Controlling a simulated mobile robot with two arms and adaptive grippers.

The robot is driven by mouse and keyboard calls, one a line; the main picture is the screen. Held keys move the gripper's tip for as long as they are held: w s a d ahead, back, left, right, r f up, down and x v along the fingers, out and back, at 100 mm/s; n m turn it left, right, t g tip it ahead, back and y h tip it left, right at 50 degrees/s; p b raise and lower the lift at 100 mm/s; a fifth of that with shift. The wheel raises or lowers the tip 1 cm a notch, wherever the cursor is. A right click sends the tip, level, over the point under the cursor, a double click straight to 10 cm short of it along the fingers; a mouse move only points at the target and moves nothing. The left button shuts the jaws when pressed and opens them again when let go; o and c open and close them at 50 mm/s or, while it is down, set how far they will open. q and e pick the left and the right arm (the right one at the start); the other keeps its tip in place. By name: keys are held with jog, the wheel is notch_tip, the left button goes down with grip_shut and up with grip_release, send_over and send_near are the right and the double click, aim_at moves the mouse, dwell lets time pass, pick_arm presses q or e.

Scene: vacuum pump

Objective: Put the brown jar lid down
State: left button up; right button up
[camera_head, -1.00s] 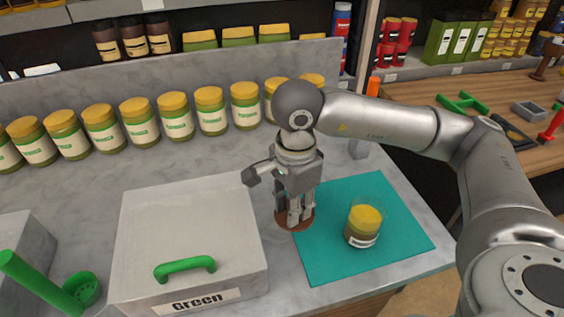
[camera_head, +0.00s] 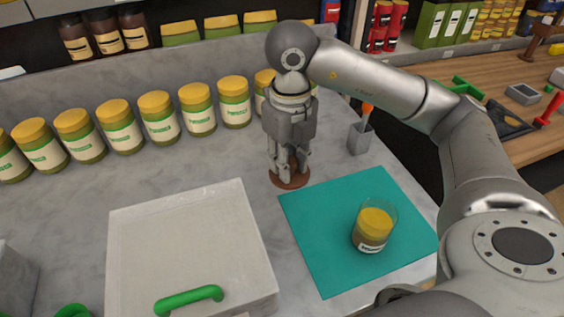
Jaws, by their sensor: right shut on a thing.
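The brown jar lid (camera_head: 289,179) is a flat round disc at the back left corner of the teal mat, low at the grey counter. Whether it touches the counter I cannot tell. My right gripper (camera_head: 289,172) points straight down over it and is shut on it; the fingers hide part of the lid. An open glass jar (camera_head: 373,230) with yellow contents and a white label stands upright on the teal mat (camera_head: 325,250), to the right of the gripper. My left gripper is not in view.
A row of yellow-lidded jars (camera_head: 160,118) stands along the counter's back. A grey box (camera_head: 185,245) with a green handle (camera_head: 188,299) is at front left. A grey holder (camera_head: 360,138) with an orange-tipped tool stands behind the mat. Bare counter lies left of the lid.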

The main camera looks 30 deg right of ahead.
jog(key=w+d+f+p, duration=0.1)
jog(key=w+d+f, duration=0.1)
jog(key=w+f, duration=0.1)
jog(key=w+d+f+p, duration=0.1)
jog(key=w+d+f, duration=0.1)
jog(key=w+f, duration=0.1)
jog(key=w+d+f+p, duration=0.1)
jog(key=w+d+f, duration=0.1)
jog(key=w, duration=0.3)
jog(key=shift+d+f+p, duration=0.15)
jog(key=shift+f+p, duration=0.2)
jog(key=shift+f, duration=0.05)
jog(key=shift+w+d+f, duration=0.2)
jog(key=shift+f, duration=0.2)
notch_tip(320, 180, down, 2)
jog(key=shift+f+p, duration=0.1)
jog(key=shift+p, duration=0.8)
jog(key=shift+f, duration=0.65)
jog(key=o, duration=0.8)
jog(key=shift+c, duration=0.2)
